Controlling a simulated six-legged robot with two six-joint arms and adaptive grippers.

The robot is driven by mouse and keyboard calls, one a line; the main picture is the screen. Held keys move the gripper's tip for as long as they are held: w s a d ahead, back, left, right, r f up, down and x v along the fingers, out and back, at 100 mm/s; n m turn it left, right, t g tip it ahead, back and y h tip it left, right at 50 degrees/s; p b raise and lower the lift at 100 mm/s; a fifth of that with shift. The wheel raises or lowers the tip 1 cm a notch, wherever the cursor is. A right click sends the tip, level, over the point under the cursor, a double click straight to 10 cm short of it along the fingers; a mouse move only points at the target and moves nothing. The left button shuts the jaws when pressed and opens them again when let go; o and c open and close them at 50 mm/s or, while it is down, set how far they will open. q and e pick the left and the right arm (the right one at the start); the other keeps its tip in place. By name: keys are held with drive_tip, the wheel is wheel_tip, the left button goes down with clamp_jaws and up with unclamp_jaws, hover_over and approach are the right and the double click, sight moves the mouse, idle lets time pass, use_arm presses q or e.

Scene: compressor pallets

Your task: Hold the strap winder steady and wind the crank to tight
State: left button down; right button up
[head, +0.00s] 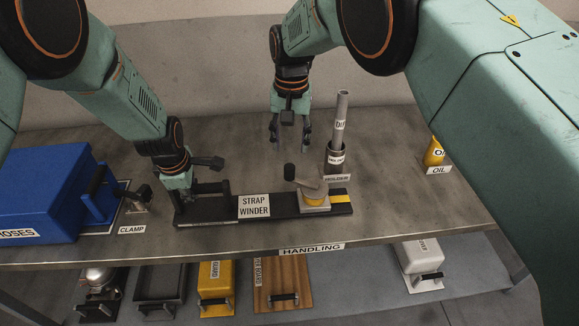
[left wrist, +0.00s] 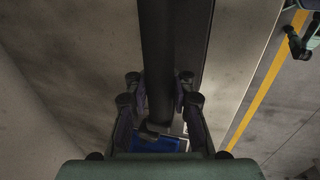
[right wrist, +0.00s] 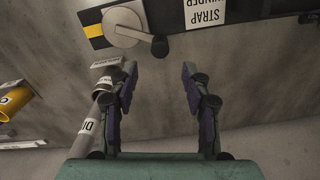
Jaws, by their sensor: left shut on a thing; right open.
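The strap winder (head: 270,206) is a long black base on the table with a white label; it also shows in the right wrist view (right wrist: 185,17). My left gripper (head: 178,188) is shut on the bar handle (head: 211,187) at its left end. The dark bar runs between the fingers in the left wrist view (left wrist: 158,50). The crank (head: 308,184) is a grey arm on a yellow drum at the right end. Its black knob (head: 289,171) points left and also shows in the right wrist view (right wrist: 160,46). My right gripper (head: 290,128) is open and empty, behind and above the knob, apart from it.
A blue case (head: 45,195) and a clamp (head: 137,203) are at the left. A yellow oil container (head: 434,152) is at the right. Several items sit on the lower shelf.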

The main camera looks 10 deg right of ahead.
sight(289, 165)
wheel_tip(289, 165, down, 9)
drive_tip(key=shift+r, duration=0.2)
drive_tip(key=shift+c, duration=0.2)
clamp_jaws()
idle(0.4)
drive_tip(key=shift+a, duration=0.1)
